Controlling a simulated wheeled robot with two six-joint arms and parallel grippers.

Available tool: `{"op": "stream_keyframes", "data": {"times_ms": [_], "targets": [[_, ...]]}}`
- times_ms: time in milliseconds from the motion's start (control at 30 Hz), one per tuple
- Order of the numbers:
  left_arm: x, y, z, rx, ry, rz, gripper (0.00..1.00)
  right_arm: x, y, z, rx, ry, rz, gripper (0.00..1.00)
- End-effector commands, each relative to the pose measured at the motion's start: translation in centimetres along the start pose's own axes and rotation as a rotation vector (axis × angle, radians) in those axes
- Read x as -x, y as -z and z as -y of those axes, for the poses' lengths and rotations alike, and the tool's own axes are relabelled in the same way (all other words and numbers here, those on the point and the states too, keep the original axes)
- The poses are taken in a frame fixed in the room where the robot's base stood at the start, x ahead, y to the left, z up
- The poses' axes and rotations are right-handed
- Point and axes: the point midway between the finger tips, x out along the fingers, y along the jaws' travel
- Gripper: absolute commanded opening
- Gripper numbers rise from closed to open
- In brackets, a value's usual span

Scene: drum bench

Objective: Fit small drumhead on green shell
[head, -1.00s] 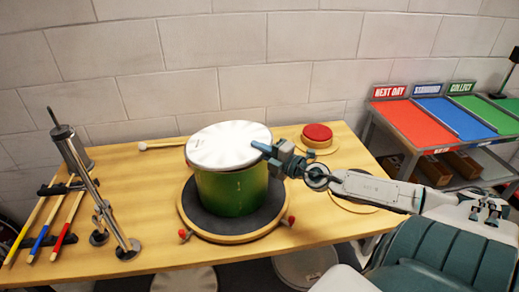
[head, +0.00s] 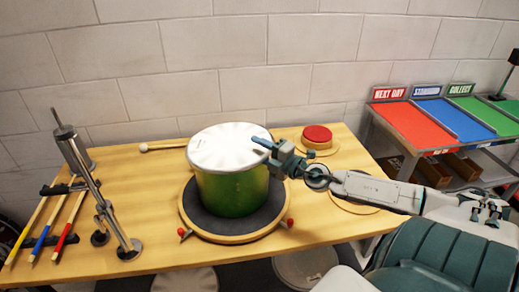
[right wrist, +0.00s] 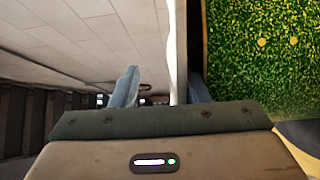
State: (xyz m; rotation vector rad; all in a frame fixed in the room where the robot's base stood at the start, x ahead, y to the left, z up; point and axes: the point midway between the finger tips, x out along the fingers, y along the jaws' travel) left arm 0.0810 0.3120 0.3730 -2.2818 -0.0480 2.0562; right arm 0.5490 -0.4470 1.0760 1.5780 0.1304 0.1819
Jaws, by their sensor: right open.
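The white round drumhead (head: 222,146) lies on top of the green drum shell (head: 232,193), looking nearly level and roughly centred. My right gripper (head: 265,152) is at the right edge of the drumhead with its fingers open. In the right wrist view, the gripper (right wrist: 160,88) has a finger on either side of the white drumhead edge (right wrist: 177,50), and the sparkly green shell (right wrist: 262,60) fills the right side. A dark strip shows between edge and shell there; I cannot tell whether the drumhead is fully seated. My left gripper is not in view.
The shell stands on a round dark-topped turntable (head: 187,218) with red knobs. A metal stand (head: 95,190) and coloured sticks (head: 45,232) are at the left. A mallet (head: 160,147) and a red-topped disc (head: 317,136) lie behind. Coloured sign trays (head: 408,125) are at the right.

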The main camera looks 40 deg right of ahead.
Motion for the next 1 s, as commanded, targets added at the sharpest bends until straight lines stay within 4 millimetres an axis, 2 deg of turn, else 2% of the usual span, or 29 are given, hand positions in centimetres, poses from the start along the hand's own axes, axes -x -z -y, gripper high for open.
{"op": "stream_keyframes", "data": {"times_ms": [33,467,667,867,1000], "targets": [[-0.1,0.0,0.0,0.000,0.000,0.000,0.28,0.2,-0.1,0.9,-0.007,0.015,0.001,0.59],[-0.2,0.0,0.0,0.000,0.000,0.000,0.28,0.5,-0.3,1.0,-0.002,0.020,0.005,0.56],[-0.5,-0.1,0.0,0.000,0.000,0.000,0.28,1.6,-0.6,1.1,0.006,0.027,0.013,0.56],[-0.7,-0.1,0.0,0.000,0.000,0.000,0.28,2.9,-0.1,0.9,0.005,0.021,0.002,0.60],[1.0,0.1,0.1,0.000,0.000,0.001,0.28,4.3,-0.1,0.3,0.002,0.023,0.006,0.60]]}}
